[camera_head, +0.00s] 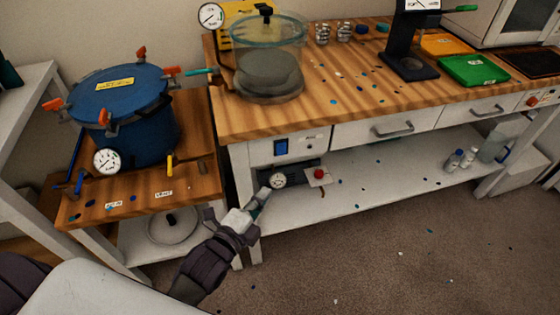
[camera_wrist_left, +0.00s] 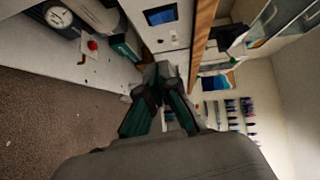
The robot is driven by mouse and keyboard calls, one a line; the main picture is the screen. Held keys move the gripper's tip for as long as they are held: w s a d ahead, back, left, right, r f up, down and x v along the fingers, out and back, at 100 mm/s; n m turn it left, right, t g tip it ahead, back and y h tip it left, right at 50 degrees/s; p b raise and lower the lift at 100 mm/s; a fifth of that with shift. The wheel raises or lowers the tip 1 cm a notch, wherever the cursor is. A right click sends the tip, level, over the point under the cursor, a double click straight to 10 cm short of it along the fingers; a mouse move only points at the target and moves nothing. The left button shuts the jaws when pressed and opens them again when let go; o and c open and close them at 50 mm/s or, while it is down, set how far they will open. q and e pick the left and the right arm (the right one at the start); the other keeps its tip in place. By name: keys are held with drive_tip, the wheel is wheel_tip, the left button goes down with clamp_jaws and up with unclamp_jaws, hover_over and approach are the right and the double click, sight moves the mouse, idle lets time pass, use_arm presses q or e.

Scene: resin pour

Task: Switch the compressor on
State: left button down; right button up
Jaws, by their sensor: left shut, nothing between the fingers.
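A dark compressor-like unit with a round gauge (camera_head: 278,180) sits on the white shelf under the wooden bench. A red knob (camera_head: 319,173) on a pale plate is beside the gauge. A blue rocker switch (camera_head: 281,147) is on the white panel above. My left gripper (camera_head: 262,194) is shut and empty, in front of the unit, just below and left of the gauge; I cannot tell whether it touches. The left wrist view shows its closed fingers (camera_wrist_left: 163,72), with the blue switch (camera_wrist_left: 161,15) ahead, the red knob (camera_wrist_left: 92,45) and gauge (camera_wrist_left: 60,17) to the left.
A blue pressure pot (camera_head: 125,115) stands on a low wooden table at left, with a bench leg close by my arm. A clear chamber (camera_head: 266,75) is on the bench. Bottles (camera_head: 462,158) stand on the shelf at right. The middle of the shelf is clear.

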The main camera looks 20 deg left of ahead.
use_arm(q)
approach(286, 153)
drive_tip(key=w+d, duration=0.2)
drive_tip(key=d, duration=0.1)
drive_tip(key=w, duration=0.1)
drive_tip(key=w+a, duration=0.1)
drive_tip(key=w, duration=0.2)
drive_tip(key=shift+a+f, duration=0.35)
drive_tip(key=shift+a, duration=0.05)
use_arm(e)
drive_tip(key=shift+d, duration=0.15)
drive_tip(key=shift+f, duration=0.1)
